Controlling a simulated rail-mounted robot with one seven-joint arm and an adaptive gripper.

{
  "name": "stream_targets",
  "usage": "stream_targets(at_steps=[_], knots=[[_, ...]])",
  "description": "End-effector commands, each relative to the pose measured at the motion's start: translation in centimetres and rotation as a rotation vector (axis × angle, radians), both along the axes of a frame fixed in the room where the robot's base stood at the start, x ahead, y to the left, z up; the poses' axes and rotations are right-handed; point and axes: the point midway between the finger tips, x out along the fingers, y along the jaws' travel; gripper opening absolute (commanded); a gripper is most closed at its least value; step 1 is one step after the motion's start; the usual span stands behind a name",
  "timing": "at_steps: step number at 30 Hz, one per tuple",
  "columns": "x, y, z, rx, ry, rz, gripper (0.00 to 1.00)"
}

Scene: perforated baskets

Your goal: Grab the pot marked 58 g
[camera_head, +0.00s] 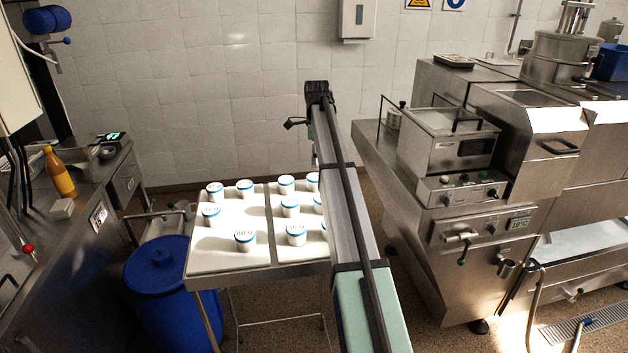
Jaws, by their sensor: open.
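Several white pots with blue rims and dark markings on top stand upright on two white trays. On the left tray (215,262) are pots at the back left (215,193), back right (245,189), middle left (211,217) and front (245,242). On the right tray (285,257) are pots at the back (286,186), middle (290,208) and front (296,235), with others partly behind my arm. The markings are too small to tell which reads 58 g. My gripper (314,157) is mostly hidden by my arm, beyond the trays' back edge. It is open; no pot is seen in it.
The trays rest on a metal table frame (262,319). A blue lidded barrel (165,285) stands close at its left. A steel counter (50,245) with an orange bottle (60,174) is further left. Steel machines (470,225) stand to the right. The tiled wall is behind.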

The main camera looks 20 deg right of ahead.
Motion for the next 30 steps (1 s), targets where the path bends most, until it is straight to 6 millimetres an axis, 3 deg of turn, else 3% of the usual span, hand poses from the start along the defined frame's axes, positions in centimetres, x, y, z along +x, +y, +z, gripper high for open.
stream_targets(at_steps=[7, 17, 30], knots=[[-0.1, 0.1, -3.8, 0.0, 0.001, 0.0, 0.86], [0.0, 0.2, -5.4, 0.0, 0.0, 0.001, 0.86], [0.1, 0.5, -9.9, 0.0, 0.0, 0.0, 0.86]])
